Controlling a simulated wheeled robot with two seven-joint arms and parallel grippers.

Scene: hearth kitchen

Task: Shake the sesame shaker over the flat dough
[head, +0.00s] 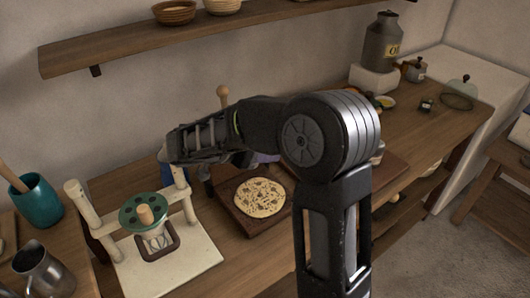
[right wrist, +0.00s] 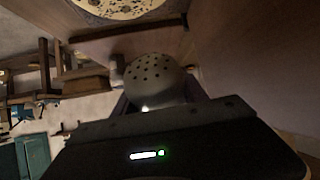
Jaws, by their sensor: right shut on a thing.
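The flat dough (head: 260,197) is a round pale disc with many brown marks. It lies on a dark wooden board (head: 248,227) in the head view, and its edge shows at the top of the right wrist view (right wrist: 115,8). My right gripper (head: 207,183) is left of the dough, partly hidden by my own arm. It is shut on the sesame shaker (right wrist: 150,75), whose pale domed top with dark holes shows in the right wrist view. I cannot make out the shaker clearly in the head view. My left gripper is out of view.
A pale press-like stand (head: 190,262) with a green disc stands left of the board. A teal cup (head: 38,203) and a metal jug (head: 42,270) are at the far left. A dark oil can (head: 382,42) stands at the back right. A wall shelf (head: 130,45) runs above.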

